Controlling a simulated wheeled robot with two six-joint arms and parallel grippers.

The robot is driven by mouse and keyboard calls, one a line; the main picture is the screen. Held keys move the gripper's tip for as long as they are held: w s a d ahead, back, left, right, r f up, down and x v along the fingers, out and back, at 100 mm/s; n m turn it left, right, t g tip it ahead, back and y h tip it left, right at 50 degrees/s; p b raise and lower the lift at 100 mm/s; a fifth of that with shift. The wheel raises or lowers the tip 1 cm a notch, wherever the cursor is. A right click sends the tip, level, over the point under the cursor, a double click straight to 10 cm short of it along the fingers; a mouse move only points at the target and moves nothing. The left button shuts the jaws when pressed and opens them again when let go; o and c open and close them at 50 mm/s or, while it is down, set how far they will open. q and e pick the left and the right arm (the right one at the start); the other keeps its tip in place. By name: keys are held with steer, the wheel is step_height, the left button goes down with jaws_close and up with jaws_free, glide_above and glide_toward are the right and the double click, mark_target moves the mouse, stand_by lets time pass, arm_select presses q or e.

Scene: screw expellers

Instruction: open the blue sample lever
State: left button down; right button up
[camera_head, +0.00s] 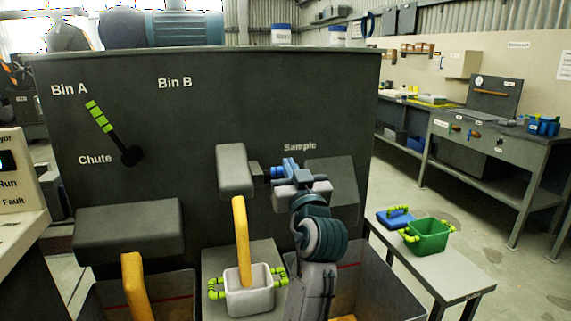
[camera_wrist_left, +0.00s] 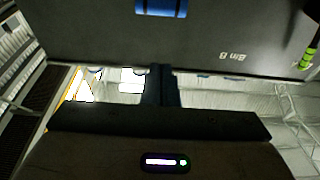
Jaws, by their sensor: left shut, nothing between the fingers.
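The blue sample lever (camera_head: 277,171) is on the dark machine face below the "Sample" label, right of a grey box-shaped spout. Its blue grip shows at the left of my gripper, and part of the lever is hidden behind it. My left gripper (camera_head: 290,183) is shut and empty, close in front of the lever; I cannot tell if they touch. My right gripper is not in view.
A green-gripped lever (camera_head: 100,116) is at the machine's left. A white bucket (camera_head: 248,299) stands under a yellow stream from the middle spout (camera_head: 236,169). A side table (camera_head: 445,268) at right holds a green bucket (camera_head: 428,237) and a blue item (camera_head: 398,218).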

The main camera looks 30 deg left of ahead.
arm_select(q)
steer(key=shift+b+v, duration=0.5)
steer(key=shift+v, duration=1.4)
steer(key=shift+r, duration=0.15)
steer(key=shift+d, duration=0.1)
